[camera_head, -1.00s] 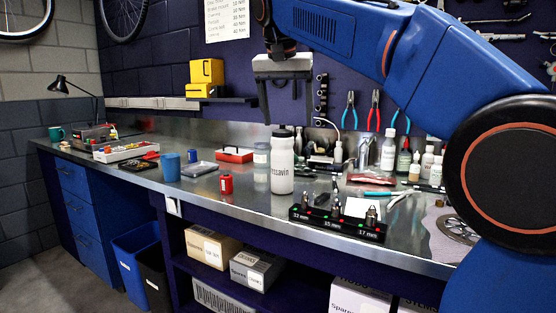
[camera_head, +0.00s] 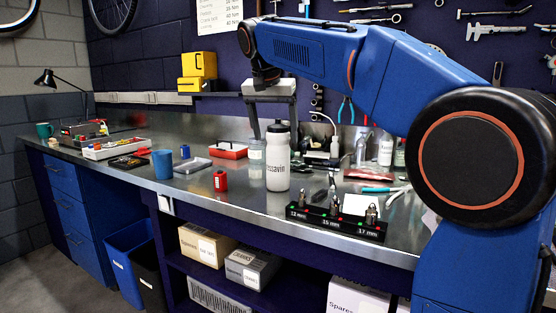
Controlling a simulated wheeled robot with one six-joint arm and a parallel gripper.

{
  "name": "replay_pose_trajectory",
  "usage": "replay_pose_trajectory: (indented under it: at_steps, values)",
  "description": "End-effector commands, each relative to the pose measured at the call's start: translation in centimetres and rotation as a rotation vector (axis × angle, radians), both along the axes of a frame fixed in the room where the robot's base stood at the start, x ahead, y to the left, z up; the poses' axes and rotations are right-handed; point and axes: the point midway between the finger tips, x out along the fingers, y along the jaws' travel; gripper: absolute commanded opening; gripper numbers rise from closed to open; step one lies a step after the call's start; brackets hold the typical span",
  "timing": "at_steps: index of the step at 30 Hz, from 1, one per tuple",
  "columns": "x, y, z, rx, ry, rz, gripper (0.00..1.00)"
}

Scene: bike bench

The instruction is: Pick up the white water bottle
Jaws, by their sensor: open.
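The white water bottle (camera_head: 278,165) stands upright on the metal workbench, with a black cap and dark lettering on its side. My gripper (camera_head: 273,130) hangs from my blue arm with its fingers pointing down, around the height of the bottle's cap. It is open and holds nothing. One finger shows left of the cap and the other right of it; I cannot tell whether they are level with the bottle in depth.
A red cylinder (camera_head: 220,181) and a jar (camera_head: 256,150) stand left of the bottle. A black socket holder (camera_head: 338,221) lies in front to the right. Pliers (camera_head: 393,194) lie to the right.

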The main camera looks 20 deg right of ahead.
Motion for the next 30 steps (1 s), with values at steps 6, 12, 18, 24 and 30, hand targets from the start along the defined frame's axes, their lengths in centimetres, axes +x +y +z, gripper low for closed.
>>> replay_pose_trajectory:
  at_steps: [6, 12, 18, 24, 30]
  values:
    - [0.5, -0.3, -1.5, 0.000, 0.000, 0.000, 0.77]
    - [0.8, -0.8, -3.4, -0.001, 0.002, -0.001, 0.77]
    - [1.5, -1.3, -5.8, 0.000, 0.001, 0.000, 0.77]
    - [1.8, -1.4, -6.4, 0.000, -0.001, 0.000, 0.77]
    - [1.8, -1.4, -6.4, 0.001, -0.001, 0.000, 0.65]
